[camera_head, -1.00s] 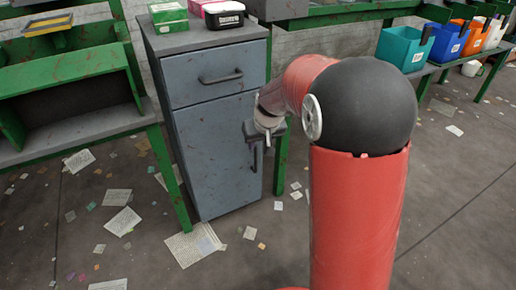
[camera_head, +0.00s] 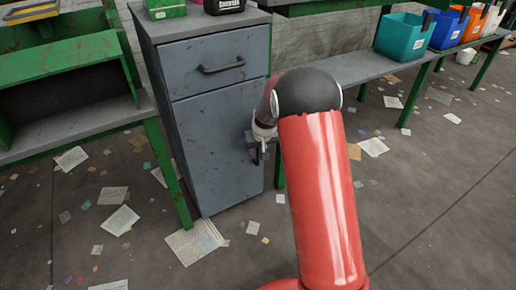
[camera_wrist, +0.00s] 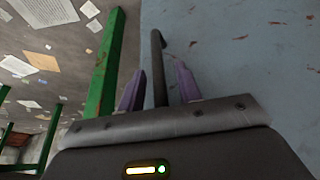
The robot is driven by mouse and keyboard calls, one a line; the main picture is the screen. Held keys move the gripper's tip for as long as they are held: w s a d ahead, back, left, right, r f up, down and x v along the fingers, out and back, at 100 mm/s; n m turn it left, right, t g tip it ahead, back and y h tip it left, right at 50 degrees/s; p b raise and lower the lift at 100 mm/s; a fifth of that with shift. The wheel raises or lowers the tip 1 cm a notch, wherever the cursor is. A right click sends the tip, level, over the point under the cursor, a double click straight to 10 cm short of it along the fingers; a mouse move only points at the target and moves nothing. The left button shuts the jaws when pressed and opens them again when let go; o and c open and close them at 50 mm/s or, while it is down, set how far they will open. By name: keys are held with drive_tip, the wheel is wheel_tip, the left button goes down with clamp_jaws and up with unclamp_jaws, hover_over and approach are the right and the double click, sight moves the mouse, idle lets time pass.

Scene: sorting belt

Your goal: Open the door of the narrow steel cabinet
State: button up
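The narrow steel cabinet (camera_head: 215,130) is grey-blue and scuffed, with a drawer above and a tall door (camera_head: 215,155) below. The door looks shut. In the wrist view, the door face (camera_wrist: 245,50) fills the right side and its dark upright bar handle (camera_wrist: 158,68) stands out near the door's edge. My gripper (camera_wrist: 160,85) has its two purple fingers apart, one on each side of the handle, with gaps visible on both sides. In the head view, my gripper (camera_head: 257,150) is at the right side of the door, where it and my arm partly hide the handle.
A green-framed bench (camera_head: 75,125) stands close on the left. Another bench (camera_head: 350,68) on the right holds coloured bins, including a teal one (camera_head: 402,38). Boxes sit on the cabinet's top. Loose papers (camera_head: 195,243) litter the otherwise open floor before the cabinet.

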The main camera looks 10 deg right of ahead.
drive_tip(key=shift+c, duration=0.4)
clamp_jaws()
